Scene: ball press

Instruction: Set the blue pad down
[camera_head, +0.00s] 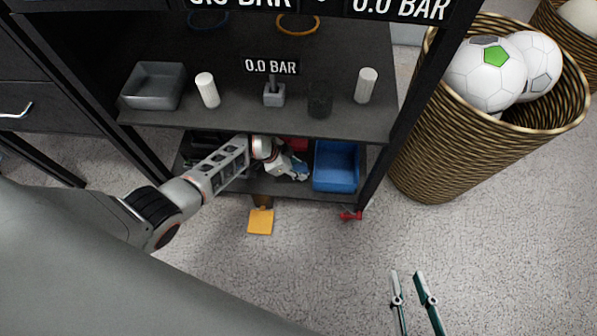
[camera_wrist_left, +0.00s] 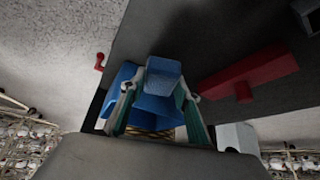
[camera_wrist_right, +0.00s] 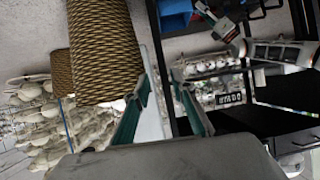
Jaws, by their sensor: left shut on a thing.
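The blue pad (camera_wrist_left: 163,78) is a small blue block between the fingertips of my left gripper (camera_wrist_left: 160,92), which is shut on it. In the head view my left gripper (camera_head: 292,170) is at the lower shelf, just left of a blue bin (camera_head: 335,185), and mostly hides the pad. In the left wrist view the blue bin (camera_wrist_left: 122,76) shows behind the pad. I cannot tell whether the pad touches anything below. My right gripper (camera_head: 408,276) is open and empty over the floor; its parted fingers also show in the right wrist view (camera_wrist_right: 160,85).
A dark upper shelf (camera_head: 235,125) with a grey tray (camera_head: 153,87) and white cylinders overhangs the lower shelf. A red part (camera_wrist_left: 250,72) lies beside the left gripper. A yellow piece (camera_head: 260,221) is on the floor. A wicker basket (camera_head: 450,150) with balls stands right.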

